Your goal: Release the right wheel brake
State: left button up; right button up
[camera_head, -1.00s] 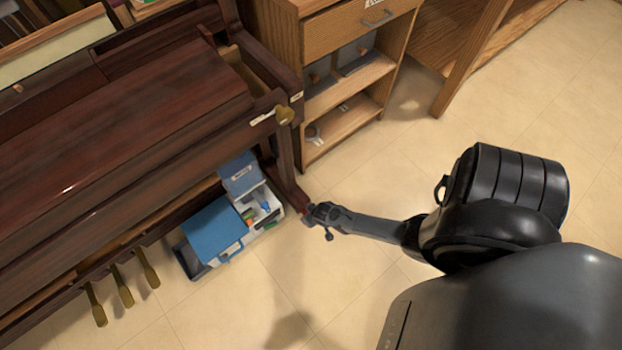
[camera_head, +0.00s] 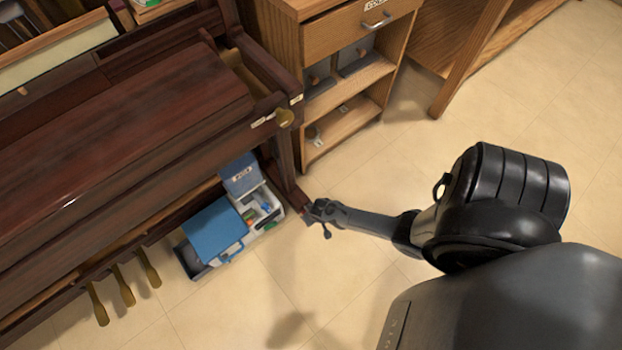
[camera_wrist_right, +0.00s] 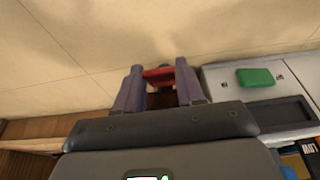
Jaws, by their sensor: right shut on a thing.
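The piano (camera_head: 130,110) is dark red-brown wood and fills the left of the head view. Its right front leg (camera_head: 287,180) runs down to the floor. My right gripper (camera_head: 308,211) is at the foot of that leg, low by the floor. In the right wrist view, the red wheel brake (camera_wrist_right: 160,73) lies between the two fingers of my right gripper (camera_wrist_right: 159,84), which is shut on it. The wheel itself is hidden. Whether the brake is up or down I cannot tell. My left gripper is not in view.
A blue case (camera_head: 213,230) and a white box (camera_head: 268,212) stand beside the leg, close to my right gripper. Brass pedals (camera_head: 124,286) hang at the lower left. A wooden shelf unit (camera_head: 338,128) stands behind. The tiled floor (camera_head: 330,280) in front is clear.

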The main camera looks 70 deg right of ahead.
jog(key=shift+w+r, duration=0.25)
jog(key=shift+w, duration=0.05)
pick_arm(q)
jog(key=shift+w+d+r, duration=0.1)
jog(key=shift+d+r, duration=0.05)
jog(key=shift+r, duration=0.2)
pick_arm(e)
jog(key=shift+s, duration=0.1)
jog(key=o, duration=0.7)
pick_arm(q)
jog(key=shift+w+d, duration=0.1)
pick_arm(e)
jog(key=o, duration=0.3)
jog(key=shift+d, duration=0.1)
jog(key=shift+o, duration=0.2)
jog(key=shift+s+r+p, duration=0.2)
jog(key=shift+r+p, duration=0.35)
pick_arm(q)
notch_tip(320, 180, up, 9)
jog(key=p, duration=0.8)
pick_arm(e)
jog(key=v, duration=0.9)
jog(key=shift+w+r, duration=0.2)
jog(key=shift+r, duration=0.15)
